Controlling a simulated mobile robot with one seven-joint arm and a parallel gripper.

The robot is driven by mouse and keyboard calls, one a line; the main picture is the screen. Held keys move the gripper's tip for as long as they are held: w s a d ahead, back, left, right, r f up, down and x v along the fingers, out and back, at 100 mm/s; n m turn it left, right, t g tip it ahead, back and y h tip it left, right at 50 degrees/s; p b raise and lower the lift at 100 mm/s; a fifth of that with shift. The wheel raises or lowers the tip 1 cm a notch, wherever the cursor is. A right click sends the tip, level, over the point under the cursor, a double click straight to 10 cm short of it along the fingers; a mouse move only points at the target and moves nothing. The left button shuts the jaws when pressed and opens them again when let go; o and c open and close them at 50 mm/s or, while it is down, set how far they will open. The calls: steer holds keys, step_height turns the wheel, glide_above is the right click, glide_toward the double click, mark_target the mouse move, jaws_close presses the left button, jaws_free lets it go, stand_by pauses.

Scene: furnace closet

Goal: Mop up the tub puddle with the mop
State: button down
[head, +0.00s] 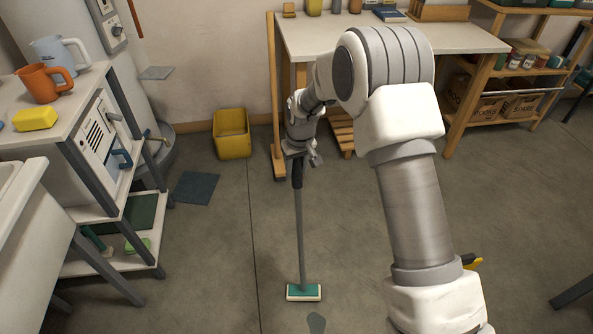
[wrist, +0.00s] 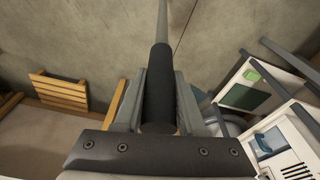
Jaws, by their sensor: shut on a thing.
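My gripper (head: 299,155) is shut on the black grip of the mop (head: 300,225). The mop hangs nearly upright, its grey pole running down to a flat teal and white head at the floor. I cannot tell whether the head touches the floor. In the wrist view the mop's black grip (wrist: 158,88) sits between the two fingers of my gripper (wrist: 158,100); the mop head is out of that view.
A white basin (head: 12,185) and a shelf unit (head: 65,135) with mugs and a yellow sponge (head: 35,119) stand left. A dark mat (head: 195,188) lies on the floor.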

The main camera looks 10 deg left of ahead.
steer(key=shift+d+f+b, duration=0.1)
steer(key=shift+f+b, duration=0.2)
steer(key=shift+b, duration=0.35)
steer(key=shift+s+t, duration=0.2)
steer(key=shift+t, duration=0.1)
steer(key=shift+s+d+b, duration=0.15)
steer(key=shift+b, duration=0.15)
